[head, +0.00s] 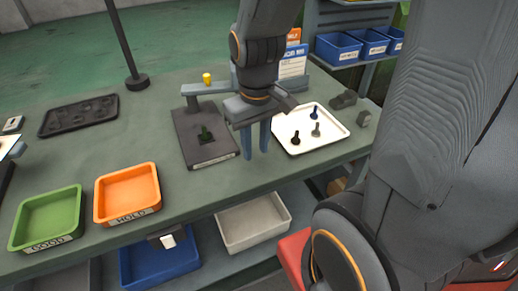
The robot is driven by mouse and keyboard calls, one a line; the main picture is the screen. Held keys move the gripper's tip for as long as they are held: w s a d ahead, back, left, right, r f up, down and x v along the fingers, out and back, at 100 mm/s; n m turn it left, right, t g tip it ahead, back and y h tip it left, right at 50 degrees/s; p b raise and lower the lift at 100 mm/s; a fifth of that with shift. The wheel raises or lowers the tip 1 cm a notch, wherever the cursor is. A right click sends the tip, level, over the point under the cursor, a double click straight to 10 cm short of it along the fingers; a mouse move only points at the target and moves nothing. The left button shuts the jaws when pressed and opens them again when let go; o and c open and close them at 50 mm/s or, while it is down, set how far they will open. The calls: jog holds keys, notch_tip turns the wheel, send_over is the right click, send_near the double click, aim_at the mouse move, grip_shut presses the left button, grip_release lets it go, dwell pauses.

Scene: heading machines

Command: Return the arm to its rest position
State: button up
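My gripper (256,140) hangs in the middle of the head view, pointing down over the bench. Its two blue fingers are apart with a gap between them, and I see nothing held there. It is between a dark fixture block (213,153) on its left and a white tray (339,133) on its right. A dark green bolt-like part (205,133) stands on the block. My arm comes down from the top of the view, and a large grey link of mine fills the right side.
A green GOOD bin (49,218) and an orange HOLD bin (128,192) sit at the bench's front left. The white tray holds three small bolts. A dark pole (124,45) stands behind. Blue bins (338,48) line a back shelf. A grey bin (253,221) is below the bench.

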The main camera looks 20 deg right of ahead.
jog(key=shift+s+d+f+m, duration=0.25)
jog(key=shift+s+f+m, duration=0.25)
jog(key=shift+m, duration=0.3)
jog(key=shift+r, duration=0.1)
